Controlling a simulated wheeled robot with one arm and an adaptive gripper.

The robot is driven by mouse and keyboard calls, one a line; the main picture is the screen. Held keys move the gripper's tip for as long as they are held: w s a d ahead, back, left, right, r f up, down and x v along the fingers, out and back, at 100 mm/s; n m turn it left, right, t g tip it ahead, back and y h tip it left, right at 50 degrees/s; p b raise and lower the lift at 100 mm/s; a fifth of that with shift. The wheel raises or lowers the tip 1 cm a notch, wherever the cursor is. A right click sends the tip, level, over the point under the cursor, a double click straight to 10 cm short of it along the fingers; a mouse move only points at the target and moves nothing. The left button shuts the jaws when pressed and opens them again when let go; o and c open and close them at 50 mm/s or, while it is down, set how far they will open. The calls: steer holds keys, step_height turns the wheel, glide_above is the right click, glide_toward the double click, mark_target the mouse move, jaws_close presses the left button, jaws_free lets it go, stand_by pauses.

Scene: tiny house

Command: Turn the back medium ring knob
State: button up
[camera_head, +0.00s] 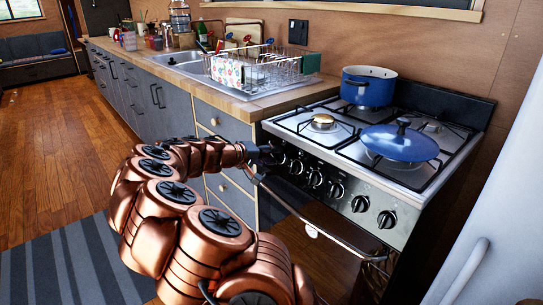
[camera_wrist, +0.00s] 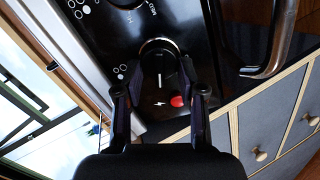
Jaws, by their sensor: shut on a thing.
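My gripper (camera_head: 264,156) reaches the left end of the stove's front panel (camera_head: 325,190) in the head view. In the wrist view my gripper (camera_wrist: 158,70) has one finger on each side of a round black knob (camera_wrist: 158,58) and is shut on it. A white line on the knob points along the picture's vertical. A row of several black knobs, including one (camera_head: 336,190), runs along the panel to the right. The ring markings are too small to tell which knob is the back medium ring knob.
A red button (camera_wrist: 176,101) sits beside the held knob. The oven handle (camera_head: 325,234) runs below the panel. A blue pot (camera_head: 368,86) and a blue lidded pan (camera_head: 400,143) stand on the stove. Grey drawers (camera_head: 224,122) are to the left, and a white appliance (camera_head: 500,215) is at right.

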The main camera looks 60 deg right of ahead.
steer(key=o, duration=1.1)
steer(key=shift+o, duration=0.2)
steer(key=v, duration=1.2)
steer(key=shift+s, duration=0.1)
steer(key=s+a+r+t+y+p, duration=0.1)
steer(key=s+a+r+y+p, duration=0.3)
steer(key=s+a+r+p, duration=0.6)
steer(key=s+a+r+n+y+p, duration=0.2)
steer(key=s+a+y+p, duration=0.1)
steer(key=a, duration=0.6)
steer(key=s+a+r+n+t+y+p, duration=0.1)
steer(key=s+a+r+n+y+p, duration=0.1)
steer(key=s+a+p, duration=0.4)
steer(key=s+a+r+n+t+y+p, duration=0.1)
steer(key=s+a+r+n+y+p, duration=0.1)
steer(key=a, duration=1.1)
steer(key=s+n+y+p, duration=0.1)
steer(key=s+y+p, duration=0.1)
steer(key=s+p, duration=0.1)
steer(key=shift+n+p, duration=0.3)
steer(key=shift+p, duration=0.45)
